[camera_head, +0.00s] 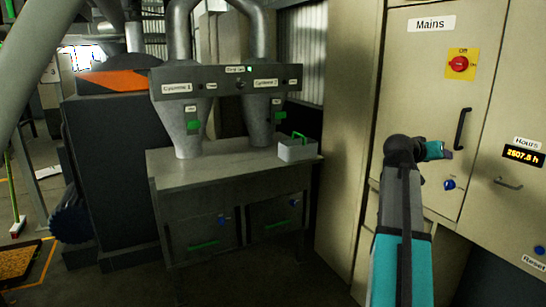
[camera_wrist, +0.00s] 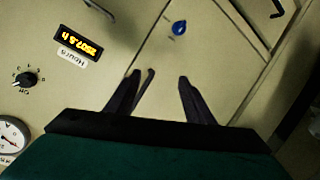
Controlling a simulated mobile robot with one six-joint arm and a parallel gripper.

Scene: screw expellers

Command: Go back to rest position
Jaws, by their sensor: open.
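My gripper (camera_head: 447,152) is at the end of my raised arm, in front of the beige cabinet door marked Mains (camera_head: 425,95) in the head view. In the wrist view its two dark fingers (camera_wrist: 158,88) stand apart with nothing between them. They point at the beige panel, with a blue knob (camera_wrist: 179,27) beyond the tips. The same kind of blue knob shows below the gripper in the head view (camera_head: 449,184). I cannot tell the exact gap between the fingers and the panel.
A red rotary switch (camera_head: 460,64) on yellow and a black handle (camera_head: 462,129) are on the Mains door. The hours display (camera_head: 523,155) is at the right. A grey table (camera_head: 205,172) under two cyclones stands left, holding a grey bin (camera_head: 297,151). Floor shows at the lower left.

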